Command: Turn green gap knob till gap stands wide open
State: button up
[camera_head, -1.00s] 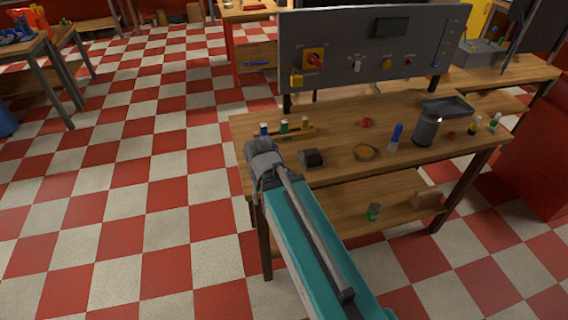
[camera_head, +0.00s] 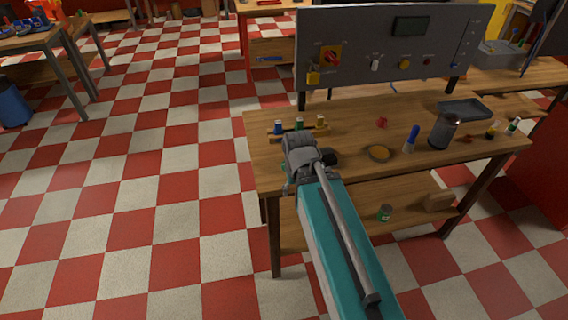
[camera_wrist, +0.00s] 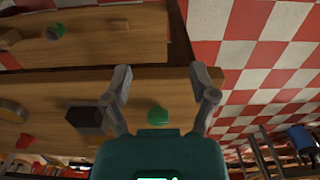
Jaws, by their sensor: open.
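A green rounded knob-like piece (camera_wrist: 158,115) shows on the wooden workbench in the wrist view. It lies between the lines of my two fingers, near the bench's front edge. My gripper (camera_wrist: 161,78) is open and nothing shows between its fingertips. I cannot tell whether the fingers touch anything. In the head view my wrist is over the front left of the workbench (camera_head: 350,160) and largely hides that piece. The gap itself cannot be made out in either view.
A black block (camera_wrist: 85,118) sits beside the green piece. A small rack with blue, green and yellow-topped bottles (camera_head: 299,124) is behind my wrist. A grey control panel (camera_head: 390,45) rises behind.

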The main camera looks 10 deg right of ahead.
jog(key=shift+o, duration=0.5)
jog(key=shift+w+r, duration=0.3)
jog(key=shift+w, duration=0.15)
jog(key=w+r+n+p, duration=0.4)
jog(key=w+n, duration=0.1)
jog(key=w, duration=0.2)
jog(key=w+r+n+p, duration=0.4)
jog(key=w+n+p, duration=0.1)
jog(key=w, duration=0.3)
jog(key=shift+w+d+r, duration=0.2)
jog(key=shift+d+r, duration=0.05)
jog(key=shift+d, duration=0.1)
jog(key=shift+f, duration=0.15)
notch_tip(320, 180, down, 14)
jog(key=b, duration=1.4)
jog(key=shift+r, duration=0.25)
